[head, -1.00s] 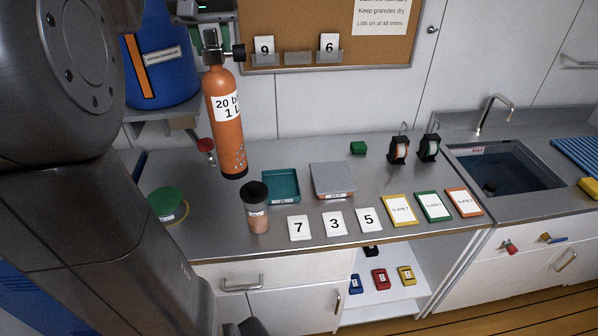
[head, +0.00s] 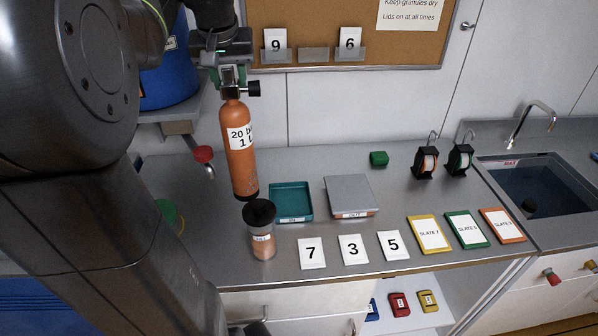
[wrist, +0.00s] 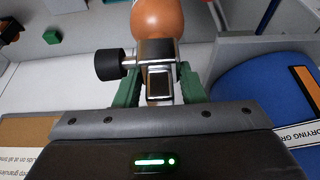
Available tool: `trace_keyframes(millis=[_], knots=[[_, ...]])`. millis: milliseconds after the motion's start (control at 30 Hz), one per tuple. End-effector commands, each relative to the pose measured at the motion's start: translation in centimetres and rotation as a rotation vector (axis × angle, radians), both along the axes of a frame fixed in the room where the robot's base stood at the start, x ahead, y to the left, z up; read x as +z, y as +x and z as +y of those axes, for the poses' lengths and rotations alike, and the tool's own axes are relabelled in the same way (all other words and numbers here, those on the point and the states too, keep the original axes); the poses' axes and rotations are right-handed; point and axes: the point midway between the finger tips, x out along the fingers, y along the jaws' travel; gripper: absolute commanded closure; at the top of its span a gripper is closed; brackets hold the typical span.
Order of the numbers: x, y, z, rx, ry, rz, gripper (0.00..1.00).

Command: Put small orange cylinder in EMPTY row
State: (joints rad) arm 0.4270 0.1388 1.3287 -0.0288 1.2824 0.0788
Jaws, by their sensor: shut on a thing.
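The orange cylinder (head: 239,160) hangs upright from my gripper (head: 230,84) in the head view. It carries a white label reading "20 b..." and "1 L", partly cut off at its side. My gripper is shut on the metal valve at its top, and a black knob sticks out to the right. In the wrist view the green fingers of my gripper (wrist: 160,88) close on the valve, with the rounded orange top of the cylinder (wrist: 158,18) beyond. The cylinder's base is near the counter, behind a jar; I cannot tell whether it touches. No row marked EMPTY is in view.
A jar with a black lid (head: 262,235), a teal tray (head: 291,203) and a scale (head: 350,195) stand on the counter (head: 310,165). Number cards and slates line the front edge. A blue drum (head: 168,82) is behind left, a sink (head: 540,190) right.

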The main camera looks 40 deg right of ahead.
Motion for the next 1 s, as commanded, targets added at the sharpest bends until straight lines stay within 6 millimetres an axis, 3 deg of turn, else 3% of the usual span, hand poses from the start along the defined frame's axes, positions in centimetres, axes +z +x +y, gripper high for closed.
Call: trace_keyframes(millis=[167, 500, 1000], knots=[[-0.4, 0.0, 0.0, 0.0, -0.003, -0.004, 1.0], [-5.2, 0.0, 0.0, 0.001, -0.003, -0.003, 1.0], [-9.5, 0.0, 0.0, 0.001, -0.004, -0.005, 1.0]])
